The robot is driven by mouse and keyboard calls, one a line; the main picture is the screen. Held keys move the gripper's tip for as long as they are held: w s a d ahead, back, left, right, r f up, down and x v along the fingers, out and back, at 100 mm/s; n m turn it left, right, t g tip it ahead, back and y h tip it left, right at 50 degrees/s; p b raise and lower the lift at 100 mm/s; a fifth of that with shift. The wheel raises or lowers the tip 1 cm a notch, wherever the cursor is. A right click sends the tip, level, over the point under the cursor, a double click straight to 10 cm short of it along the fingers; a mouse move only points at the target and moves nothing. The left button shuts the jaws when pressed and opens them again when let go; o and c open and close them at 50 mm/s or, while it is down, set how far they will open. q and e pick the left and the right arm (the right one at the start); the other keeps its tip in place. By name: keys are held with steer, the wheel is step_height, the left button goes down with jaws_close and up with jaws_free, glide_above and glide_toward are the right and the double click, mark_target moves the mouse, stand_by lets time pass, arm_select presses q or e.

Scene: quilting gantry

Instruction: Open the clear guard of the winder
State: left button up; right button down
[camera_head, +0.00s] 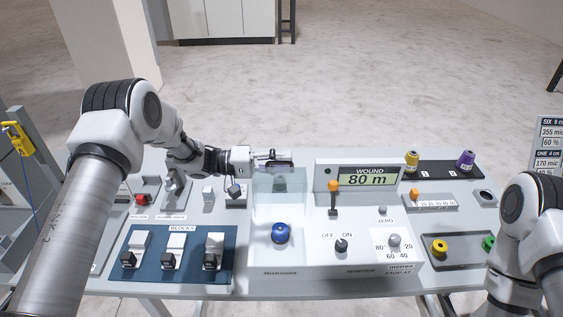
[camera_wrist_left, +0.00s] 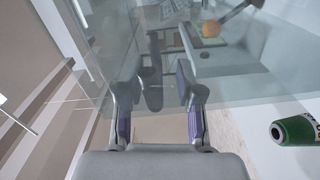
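The clear guard (camera_head: 278,204) is a see-through panel on the winder, in the middle of the bench in the head view. A blue round knob or spool (camera_head: 281,233) shows at its lower part. My left gripper (camera_head: 274,159) is at the guard's far upper edge, reaching in from the left. In the left wrist view my left gripper (camera_wrist_left: 155,95) has its fingers apart, with the clear pane (camera_wrist_left: 245,85) around and beyond them. A dark shape shows between the fingers; I cannot tell whether they touch the guard. My right gripper is out of view.
The display (camera_head: 367,178) reads "WOUND 80 m", with an orange-topped lever (camera_head: 333,190) before it. A blue block panel (camera_head: 178,258) lies left. Yellow (camera_head: 412,160) and purple (camera_head: 466,160) spools stand back right. A green spool (camera_wrist_left: 297,129) shows in the left wrist view.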

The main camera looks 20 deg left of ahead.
arm_select(q)
steer(key=v, duration=1.2)
